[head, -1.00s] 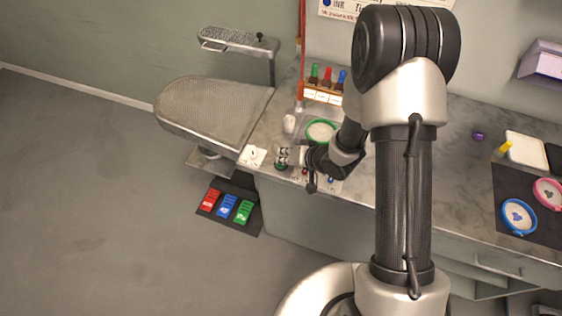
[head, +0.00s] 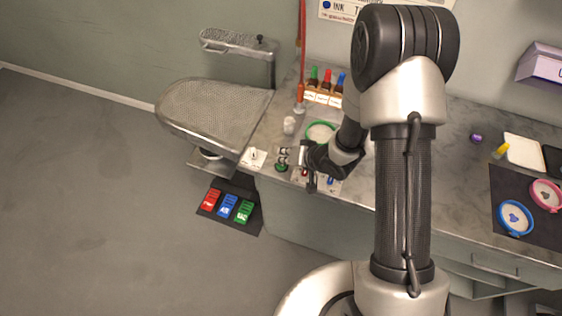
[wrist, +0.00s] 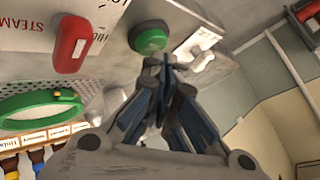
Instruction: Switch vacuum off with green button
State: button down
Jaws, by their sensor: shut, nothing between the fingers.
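A round green button (head: 281,168) sits near the front edge of the counter in the head view. In the wrist view the green button (wrist: 150,37) shows as a dome just beyond my fingertips. My gripper (wrist: 160,65) is shut and empty, its fingertips close to the button's near edge; whether they touch it I cannot tell. In the head view my gripper (head: 284,156) is beside the button, small and partly hidden by its own wrist. A red control (wrist: 72,40) lies left of the green button in the wrist view, by printed words including "STEAM".
A green-rimmed round dish (head: 321,132) and a rack of capped bottles (head: 323,94) stand behind my gripper. A padded board (head: 213,105) is at the left. Red, blue and green pedals (head: 228,206) lie on the floor below. Blue and pink rings sit on a dark mat (head: 513,190) at the right.

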jog(key=shift+r+p, duration=2.15)
jog(key=shift+r, duration=0.55)
jog(key=s+d+r+t+h+b, duration=0.1)
jog(key=d+r+h, duration=0.2)
jog(key=d+r, duration=0.5)
jog(key=s+d+r+h+b, duration=0.1)
jog(key=d+r+h, duration=0.35)
jog(key=r, duration=0.55)
jog(key=s+r+g+b, duration=0.1)
jog(key=s+r, duration=0.2)
jog(key=s, duration=0.9)
jog(key=s+d+r+g+b, duration=0.1)
jog(key=s+r, duration=0.3)
jog(key=s, duration=0.8)
jog(key=shift+s+r+g+y+b, duration=0.15)
jog(key=shift+r+g+y+b, duration=0.05)
jog(key=shift+g+y+b, duration=0.2)
